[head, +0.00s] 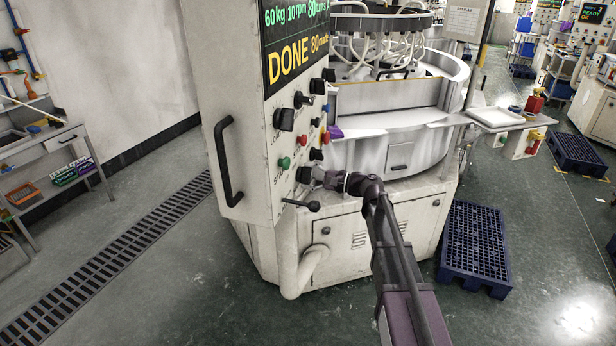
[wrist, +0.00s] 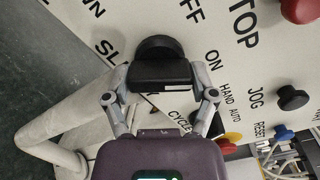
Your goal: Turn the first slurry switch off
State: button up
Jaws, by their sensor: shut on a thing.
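The slurry switch is a black rotary knob (wrist: 160,48) on the cream control panel (wrist: 118,15). It sits beside lettering beginning "SL", with "OFF" and "ON" to its right in the wrist view. My gripper (wrist: 160,80) is shut on this knob, one finger on each side of its black grip. In the head view my gripper (head: 318,177) reaches the lower part of the panel from the right. It largely hides the knob there, and the knob's exact pointing direction is hard to tell.
Several other black knobs, a green button (head: 284,162) and red buttons (head: 326,138) are close by on the panel. The display (head: 290,62) reads "DONE". A black lever (head: 302,204) sticks out below. A blue pallet (head: 476,250) lies on the floor at right.

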jog(key=shift+n, duration=0.3)
jog(key=n, duration=0.5)
jog(key=shift+n, duration=0.4)
jog(key=n, duration=0.5)
jog(key=shift+r+n, duration=0.1)
jog(key=shift+n, duration=0.2)
jog(key=o, duration=1)
jog(key=shift+o, duration=0.2)
jog(key=shift+d, duration=0.1)
jog(key=v, duration=1.2)
jog(key=shift+s, duration=0.1)
